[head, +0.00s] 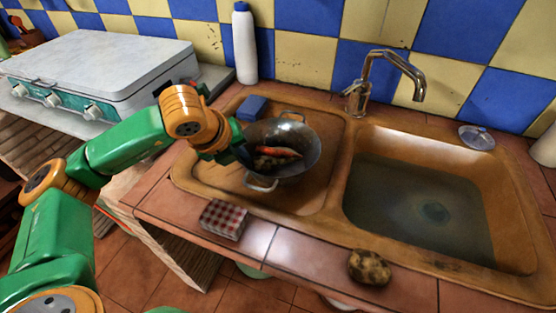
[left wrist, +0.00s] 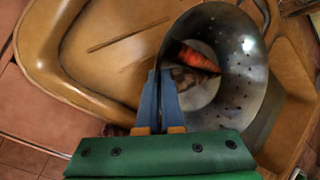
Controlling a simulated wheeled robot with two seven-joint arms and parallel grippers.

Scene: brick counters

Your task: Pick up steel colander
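The steel colander (head: 303,143) sits in the shallow left basin of the sink in the head view, with two loop handles. It holds a carrot (head: 280,152) and some brownish items beneath it. In the left wrist view the colander (left wrist: 245,60) fills the upper right, with its perforated wall showing. My left gripper (head: 244,154) is at the colander's left rim. In the left wrist view its blue fingers (left wrist: 160,78) are close together, one on each side of the rim, and look closed on it. My right gripper is not in view.
A blue sponge (head: 251,108) lies behind the colander. A white bottle (head: 245,45) stands by the wall. The faucet (head: 375,75) and water-filled right basin (head: 420,215) are to the right. A checkered box (head: 223,220) and a potato (head: 369,267) lie on the front counter edge.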

